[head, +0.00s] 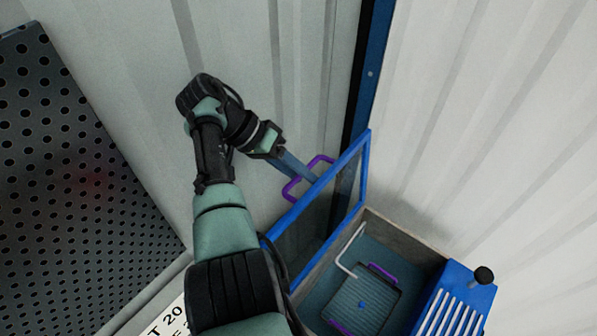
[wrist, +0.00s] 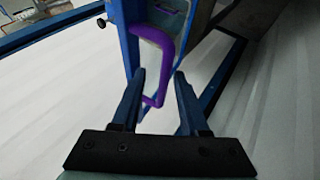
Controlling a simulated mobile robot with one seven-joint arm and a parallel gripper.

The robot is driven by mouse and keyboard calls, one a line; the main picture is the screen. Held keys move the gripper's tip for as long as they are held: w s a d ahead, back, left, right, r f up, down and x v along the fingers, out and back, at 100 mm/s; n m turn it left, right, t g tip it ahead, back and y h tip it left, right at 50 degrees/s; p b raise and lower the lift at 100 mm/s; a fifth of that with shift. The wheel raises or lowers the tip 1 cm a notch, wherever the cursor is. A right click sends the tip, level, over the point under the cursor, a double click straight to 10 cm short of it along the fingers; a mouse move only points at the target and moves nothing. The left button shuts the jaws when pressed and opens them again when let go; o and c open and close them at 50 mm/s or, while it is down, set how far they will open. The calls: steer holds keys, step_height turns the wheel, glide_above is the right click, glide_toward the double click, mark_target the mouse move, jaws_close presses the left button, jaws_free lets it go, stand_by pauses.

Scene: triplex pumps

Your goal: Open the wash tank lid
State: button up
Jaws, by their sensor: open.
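The wash tank lid (head: 318,208), a blue frame around a dark panel, stands raised and steeply tilted at the left side of the wash tank (head: 408,232). The tank's inside is exposed. A purple handle (head: 291,190) sticks out from the lid's outer face; it also shows in the wrist view (wrist: 166,45). My gripper (head: 308,177) is beside the lid's outer face at the handle. In the wrist view its blue fingers (wrist: 158,76) are apart, with the lower part of the handle between them. I cannot tell whether they touch it.
Inside the tank lie a mesh basket (head: 362,302) with purple handles and a bent white pipe (head: 347,254). A slotted blue panel (head: 455,305) with a black knob (head: 484,275) is at the right. Corrugated walls stand behind; a perforated dark panel (head: 70,190) is at left.

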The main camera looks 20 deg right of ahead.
steer(key=b+v, duration=0.2)
steer(key=v, duration=0.5)
steer(key=shift+a+r, duration=0.1)
steer(key=shift+r, duration=0.05)
